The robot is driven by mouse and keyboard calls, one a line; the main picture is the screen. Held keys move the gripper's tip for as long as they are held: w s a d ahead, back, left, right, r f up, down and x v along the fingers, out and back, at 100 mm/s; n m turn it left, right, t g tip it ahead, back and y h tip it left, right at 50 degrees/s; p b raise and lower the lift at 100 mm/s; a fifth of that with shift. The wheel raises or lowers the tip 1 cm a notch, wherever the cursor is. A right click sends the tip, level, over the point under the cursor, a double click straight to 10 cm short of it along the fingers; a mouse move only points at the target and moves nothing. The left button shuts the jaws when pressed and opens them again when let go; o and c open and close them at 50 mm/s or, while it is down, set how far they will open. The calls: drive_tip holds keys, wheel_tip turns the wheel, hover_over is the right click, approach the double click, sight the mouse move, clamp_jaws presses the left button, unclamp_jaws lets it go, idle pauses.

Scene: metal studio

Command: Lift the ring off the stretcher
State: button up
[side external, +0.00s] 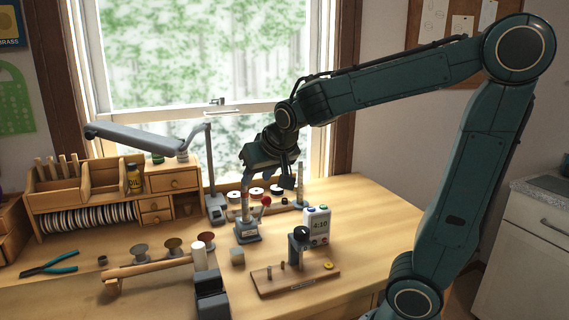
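The stretcher (247,232) stands on the bench in the side external view, a grey base with an upright post and a red-knobbed lever (265,201). My gripper (246,176) points down directly over the top of the post, close to it or around it; I cannot tell which. The ring is too small to make out, and the top of the post is partly hidden by my gripper. Whether the fingers are apart or closed does not show clearly.
A stepped mandrel (300,185) stands behind to the right, near several spools. A stamping stand (300,247) and timer (317,226) are at front right. A lamp (210,165) and wooden organiser (85,195) are left. The bench's right side is clear.

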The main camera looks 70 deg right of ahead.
sight(246, 190)
drive_tip(key=shift+w+d+f+h, duration=0.1)
drive_tip(key=shift+w+d+h, duration=0.2)
drive_tip(key=shift+w+d, duration=0.35)
drive_tip(key=shift+w+f, duration=0.1)
drive_tip(key=shift+x, duration=4.1)
drive_tip(key=shift+f, duration=0.1)
drive_tip(key=c, duration=0.7)
drive_tip(key=shift+c, duration=0.3)
drive_tip(key=shift+r, duration=1.15)
